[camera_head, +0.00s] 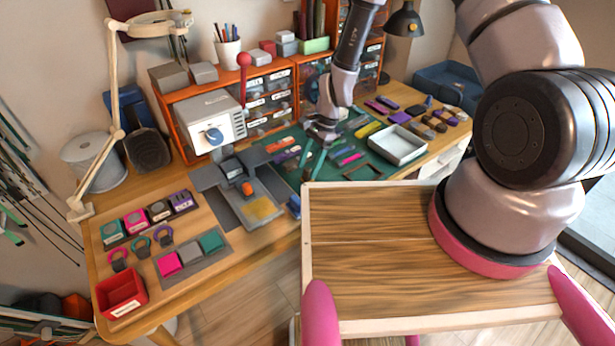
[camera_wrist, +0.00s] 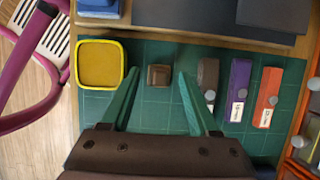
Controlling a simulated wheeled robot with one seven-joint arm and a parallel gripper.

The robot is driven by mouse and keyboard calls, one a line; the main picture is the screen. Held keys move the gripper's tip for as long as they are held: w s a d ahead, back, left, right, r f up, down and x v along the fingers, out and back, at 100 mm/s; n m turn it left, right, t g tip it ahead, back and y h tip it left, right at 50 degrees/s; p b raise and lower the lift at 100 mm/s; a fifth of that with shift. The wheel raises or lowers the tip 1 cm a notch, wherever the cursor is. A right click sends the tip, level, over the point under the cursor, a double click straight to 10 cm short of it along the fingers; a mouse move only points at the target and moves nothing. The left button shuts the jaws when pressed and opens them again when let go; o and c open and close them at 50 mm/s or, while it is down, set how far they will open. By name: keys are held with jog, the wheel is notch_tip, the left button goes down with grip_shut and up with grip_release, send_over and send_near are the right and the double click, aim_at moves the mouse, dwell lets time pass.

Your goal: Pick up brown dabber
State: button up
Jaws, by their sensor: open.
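A small brown block with a square top (camera_wrist: 158,75), which I take for the brown dabber, sits on the green cutting mat (camera_wrist: 150,112) in the wrist view. My gripper (camera_wrist: 160,86) is open, with its two teal fingers on either side of the block and a gap at each side. Nothing is held. In the head view my gripper (camera_head: 313,163) reaches down over the green mat near the middle of the bench; the brown block cannot be made out there.
In the wrist view, a yellow-rimmed tray (camera_wrist: 100,65) lies just left of the fingers. In the head view, a white tray (camera_head: 397,145) is right of my gripper.

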aim_at(307, 168)
jog(key=shift+x, duration=0.9)
grip_shut()
jog(key=shift+r, duration=0.1)
notch_tip(307, 168, up, 10)
jog(key=shift+f, duration=0.1)
